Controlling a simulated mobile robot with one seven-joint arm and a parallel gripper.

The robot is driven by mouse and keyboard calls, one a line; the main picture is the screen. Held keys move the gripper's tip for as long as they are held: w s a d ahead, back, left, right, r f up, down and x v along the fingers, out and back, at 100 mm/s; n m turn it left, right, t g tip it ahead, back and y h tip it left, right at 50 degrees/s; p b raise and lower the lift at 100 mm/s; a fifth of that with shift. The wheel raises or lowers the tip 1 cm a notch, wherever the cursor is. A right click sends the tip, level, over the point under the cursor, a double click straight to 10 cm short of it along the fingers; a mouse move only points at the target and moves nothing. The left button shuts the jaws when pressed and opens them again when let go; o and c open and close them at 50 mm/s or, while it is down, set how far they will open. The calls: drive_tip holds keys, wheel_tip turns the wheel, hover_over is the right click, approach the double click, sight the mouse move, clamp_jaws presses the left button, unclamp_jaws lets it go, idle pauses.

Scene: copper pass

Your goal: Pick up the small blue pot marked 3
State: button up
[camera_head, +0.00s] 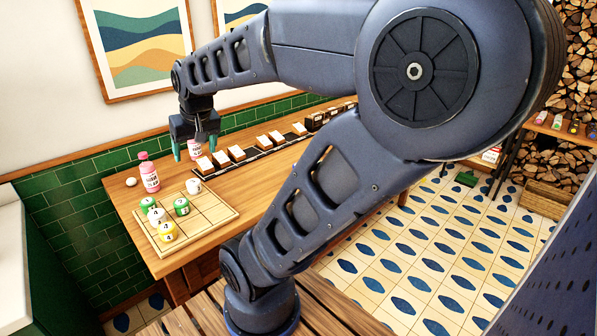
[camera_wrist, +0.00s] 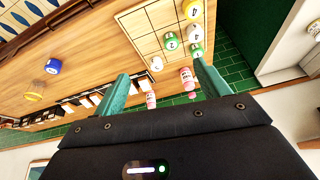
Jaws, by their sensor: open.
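A small blue pot (camera_wrist: 53,66) stands on the wooden table (camera_wrist: 75,45) at the left of the wrist view. It has a pale label, but its number is too small to read surely. My gripper (camera_head: 196,152) is open and empty, hanging above the table's far side near the wall. Its two green fingers also show in the wrist view (camera_wrist: 160,67), spread apart, with the blue pot well to their left and not between them.
A gridded board (camera_head: 215,212) holds several numbered pots, among them a green pot (camera_head: 181,206) and a yellow pot (camera_head: 168,232). Two pink bottles (camera_head: 149,175) stand behind it. A row of cards (camera_head: 236,153) lines the wall side. A clear amber-coloured pot (camera_wrist: 35,97) stands near the blue one.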

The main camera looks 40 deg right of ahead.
drive_tip(key=w+d+f+m, duration=0.3)
drive_tip(key=w+d, duration=0.1)
drive_tip(key=d, duration=0.3)
drive_tip(key=w+d+f+m+g+h, duration=0.1)
drive_tip(key=w+d+f+m, duration=0.2)
drive_tip(key=d, duration=0.4)
drive_tip(key=w+d+f+m, duration=0.2)
drive_tip(key=w+d+f, duration=0.1)
drive_tip(key=w+d, duration=0.3)
drive_tip(key=s+d+f+m+g+h, duration=0.1)
drive_tip(key=s+d+f+m+h, duration=0.15)
drive_tip(key=d+f, duration=0.65)
drive_tip(key=s+d+f+m+g+h, duration=0.15)
drive_tip(key=d+m, duration=0.25)
drive_tip(key=d, duration=1)
drive_tip(key=shift+y, duration=0.3)
drive_tip(key=shift+w+x, duration=0.15)
drive_tip(key=shift+x, duration=1.8)
drive_tip(key=shift+w+x, duration=0.2)
drive_tip(key=shift+x, duration=1.7)
drive_tip(key=shift+w+x, duration=0.15)
drive_tip(key=shift+x, duration=1.8)
drive_tip(key=shift+r, duration=0.1)
drive_tip(key=c, duration=1.1)
drive_tip(key=shift+c, duration=0.2)
drive_tip(key=shift+r, duration=0.15)
